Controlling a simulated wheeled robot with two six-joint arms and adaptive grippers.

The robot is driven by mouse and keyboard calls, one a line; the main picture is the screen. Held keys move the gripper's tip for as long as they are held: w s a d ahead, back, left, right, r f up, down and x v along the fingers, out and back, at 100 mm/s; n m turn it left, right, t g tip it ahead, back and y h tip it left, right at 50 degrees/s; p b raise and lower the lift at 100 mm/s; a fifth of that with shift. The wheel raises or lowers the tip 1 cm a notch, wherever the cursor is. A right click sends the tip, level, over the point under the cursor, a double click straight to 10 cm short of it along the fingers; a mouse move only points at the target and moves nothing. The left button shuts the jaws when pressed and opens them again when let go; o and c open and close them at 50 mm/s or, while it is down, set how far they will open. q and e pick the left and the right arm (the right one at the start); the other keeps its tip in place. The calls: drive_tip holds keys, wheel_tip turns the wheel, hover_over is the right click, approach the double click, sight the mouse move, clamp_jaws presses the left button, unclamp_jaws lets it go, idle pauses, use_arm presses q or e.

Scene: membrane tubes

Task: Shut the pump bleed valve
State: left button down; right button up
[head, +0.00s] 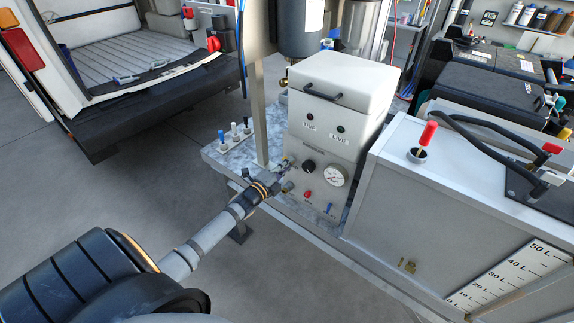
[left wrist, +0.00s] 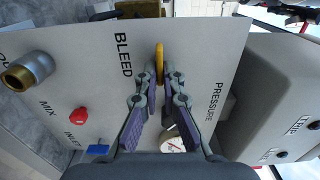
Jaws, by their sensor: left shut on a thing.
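The bleed valve's yellow lever (left wrist: 159,57) shows in the left wrist view, beside the printed word BLEED on the white pump panel (left wrist: 200,60). My left gripper (left wrist: 160,76) is shut on this lever, with one fingertip on each side of it. In the head view my left gripper (head: 277,180) is at the left side of the pump's front panel (head: 315,182), and the lever cannot be made out there. My right gripper is not in view.
The panel has a red knob (left wrist: 80,115), a blue handle (left wrist: 97,150), a brass fitting (left wrist: 30,70) and a partly hidden pressure gauge (left wrist: 172,144). A grey tank (head: 455,215) stands right of the pump. Open floor (head: 180,165) lies left of the bench.

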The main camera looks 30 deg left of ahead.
use_arm(q)
drive_tip(key=shift+r, duration=0.2)
drive_tip(key=c, duration=1.5)
unclamp_jaws()
drive_tip(key=shift+c, duration=0.2)
drive_tip(key=shift+o, duration=0.2)
drive_tip(key=shift+w+d+f, duration=0.1)
drive_tip(key=shift+w+f, duration=0.05)
drive_tip(key=s+a, duration=0.1)
drive_tip(key=s, duration=1.1)
